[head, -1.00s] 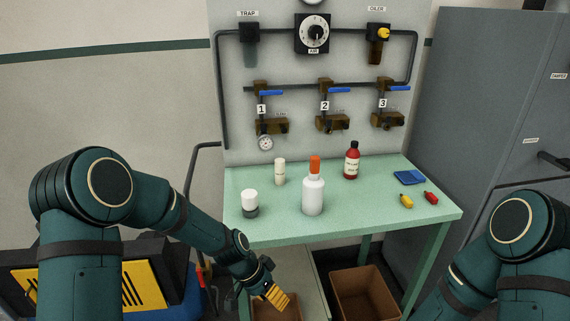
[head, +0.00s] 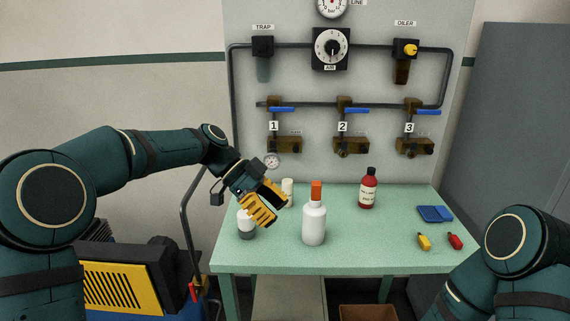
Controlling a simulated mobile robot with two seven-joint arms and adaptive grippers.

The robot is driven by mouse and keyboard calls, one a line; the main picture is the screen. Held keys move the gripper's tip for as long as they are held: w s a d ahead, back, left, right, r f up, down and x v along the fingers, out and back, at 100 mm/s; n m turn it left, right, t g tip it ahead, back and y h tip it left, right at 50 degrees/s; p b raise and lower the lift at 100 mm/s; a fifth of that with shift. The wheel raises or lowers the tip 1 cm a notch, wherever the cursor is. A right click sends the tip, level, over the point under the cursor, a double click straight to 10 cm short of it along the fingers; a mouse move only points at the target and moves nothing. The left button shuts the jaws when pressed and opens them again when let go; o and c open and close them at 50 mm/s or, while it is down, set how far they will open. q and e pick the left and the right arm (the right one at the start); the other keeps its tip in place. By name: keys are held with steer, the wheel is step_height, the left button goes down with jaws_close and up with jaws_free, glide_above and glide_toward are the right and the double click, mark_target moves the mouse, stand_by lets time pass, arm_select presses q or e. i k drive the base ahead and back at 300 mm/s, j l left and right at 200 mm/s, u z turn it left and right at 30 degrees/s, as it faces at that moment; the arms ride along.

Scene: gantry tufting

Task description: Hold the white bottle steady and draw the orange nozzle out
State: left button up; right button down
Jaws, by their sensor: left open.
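The white bottle (head: 314,224) stands upright near the front middle of the green table. The orange nozzle (head: 316,190) sits in its top, pointing up. My left gripper (head: 272,208) with yellow fingers is open and empty, above the table to the left of the bottle and apart from it. It partly covers a small cream bottle and a white-capped jar behind it. My right arm shows at the lower right, but its gripper is out of view.
The green table (head: 375,247) also bears a red bottle (head: 367,190), a cream bottle (head: 287,187), a white-capped jar (head: 246,225), a blue pad (head: 435,214), and yellow (head: 424,242) and red (head: 455,241) small items. A valve panel (head: 300,70) rises behind. Table space right of the white bottle is clear.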

mark_target(316, 185)
steer(key=i+l+u, duration=0.1)
steer(key=l+u, duration=0.15)
steer(key=l, duration=0.15)
steer(key=i+l+u, duration=0.2)
steer(key=l, duration=0.2)
steer(key=i+l+u, duration=0.3)
steer(key=l, duration=0.2)
